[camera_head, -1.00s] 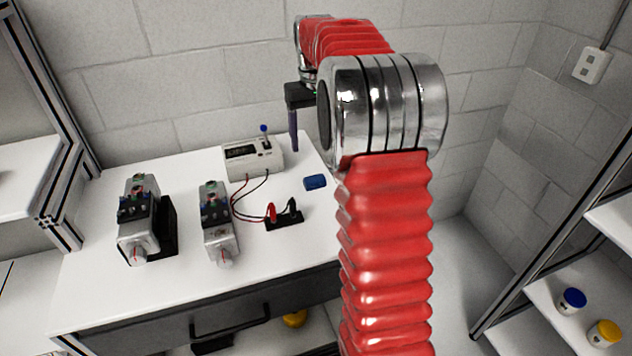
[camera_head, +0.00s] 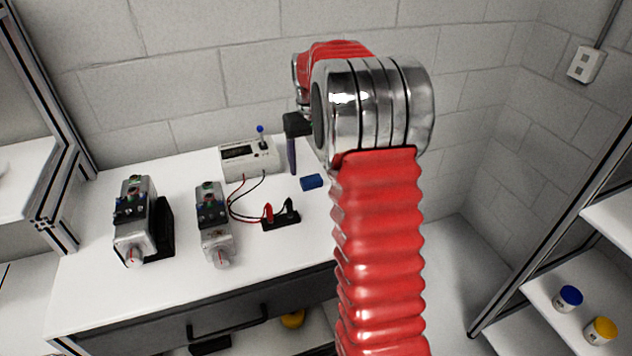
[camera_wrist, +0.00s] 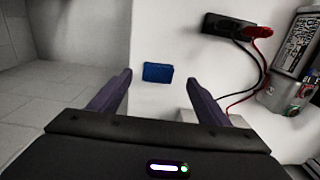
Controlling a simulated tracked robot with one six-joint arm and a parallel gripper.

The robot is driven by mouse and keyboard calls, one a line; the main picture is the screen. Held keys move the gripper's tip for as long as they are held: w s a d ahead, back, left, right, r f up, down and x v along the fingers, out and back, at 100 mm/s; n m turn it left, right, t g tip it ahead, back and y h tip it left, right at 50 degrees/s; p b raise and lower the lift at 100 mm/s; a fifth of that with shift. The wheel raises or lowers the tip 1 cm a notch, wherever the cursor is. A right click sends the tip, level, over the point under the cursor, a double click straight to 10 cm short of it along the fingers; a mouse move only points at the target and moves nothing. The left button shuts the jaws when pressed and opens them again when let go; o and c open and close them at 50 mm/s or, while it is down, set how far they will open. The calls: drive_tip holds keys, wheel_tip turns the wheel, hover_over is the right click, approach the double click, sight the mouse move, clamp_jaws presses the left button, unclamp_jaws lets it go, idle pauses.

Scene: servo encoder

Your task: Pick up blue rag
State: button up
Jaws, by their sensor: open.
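The blue rag (camera_head: 311,182) is a small folded block lying flat on the white table top, right of the grey meter box. In the wrist view the rag (camera_wrist: 158,72) lies ahead of my gripper (camera_wrist: 160,88), in line with the gap between its two fingers. My gripper is open and empty, with the fingers wide apart. In the head view my gripper (camera_head: 292,155) hangs above the table behind the rag. Only one finger shows clearly there, and the arm's silver joint hides part of the wrist.
A meter box (camera_head: 250,158) with red and black leads stands at the back of the table. A black terminal block (camera_head: 281,221) is in front of the rag. Two servo units (camera_head: 214,222) (camera_head: 135,222) stand to the left. A shelf (camera_head: 555,300) is at the right.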

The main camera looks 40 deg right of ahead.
sight(312, 180)
drive_tip(key=shift+f, duration=0.5)
drive_tip(key=shift+d+f, duration=0.2)
drive_tip(key=shift+f, duration=2.4)
drive_tip(key=shift+w, duration=0.1)
drive_tip(key=shift+c, duration=0.6)
drive_tip(key=c, duration=1.1)
wheel_tip(312, 180, up, 10)
